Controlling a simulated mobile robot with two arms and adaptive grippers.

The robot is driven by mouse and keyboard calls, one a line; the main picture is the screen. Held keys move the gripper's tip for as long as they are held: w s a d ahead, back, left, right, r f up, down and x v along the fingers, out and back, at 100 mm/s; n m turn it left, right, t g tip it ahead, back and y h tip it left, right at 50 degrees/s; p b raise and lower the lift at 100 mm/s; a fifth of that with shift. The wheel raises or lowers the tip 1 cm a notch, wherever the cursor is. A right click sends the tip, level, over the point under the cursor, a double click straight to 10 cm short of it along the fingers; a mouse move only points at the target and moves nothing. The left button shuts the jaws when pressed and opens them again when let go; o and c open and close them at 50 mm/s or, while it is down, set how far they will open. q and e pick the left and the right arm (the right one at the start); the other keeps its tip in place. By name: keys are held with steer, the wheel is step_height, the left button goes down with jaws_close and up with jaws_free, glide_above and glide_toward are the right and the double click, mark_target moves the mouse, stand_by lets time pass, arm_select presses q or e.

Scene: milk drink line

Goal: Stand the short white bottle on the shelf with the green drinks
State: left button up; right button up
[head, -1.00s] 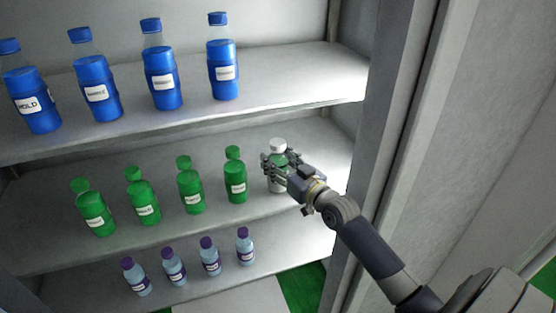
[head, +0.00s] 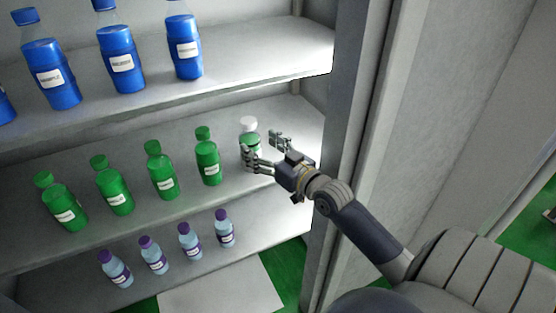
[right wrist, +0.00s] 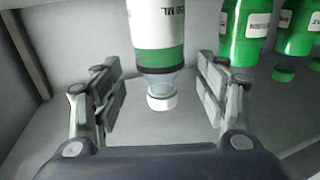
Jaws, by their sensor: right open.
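The short white-capped bottle (head: 249,125) stands upright on the middle shelf (head: 118,151), at the right end of the row of green drinks (head: 207,158). Its body shows a green band and a white label. In the right wrist view the bottle (right wrist: 156,45) appears upside down between the spread fingers, with clear space on both sides. My right gripper (head: 262,147) is open, with its fingers apart just in front of and beside the bottle. The fingers partly hide the bottle's lower body in the head view. My left gripper is not in view.
Blue bottles (head: 121,62) stand on the shelf above, and small purple-capped bottles (head: 190,241) on the shelf below. The nearest green bottle is just left of the gripper.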

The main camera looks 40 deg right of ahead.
steer(key=s+b, duration=0.1)
steer(key=s, duration=0.5)
steer(key=shift+s, duration=0.4)
steer(key=shift+d, duration=0.1)
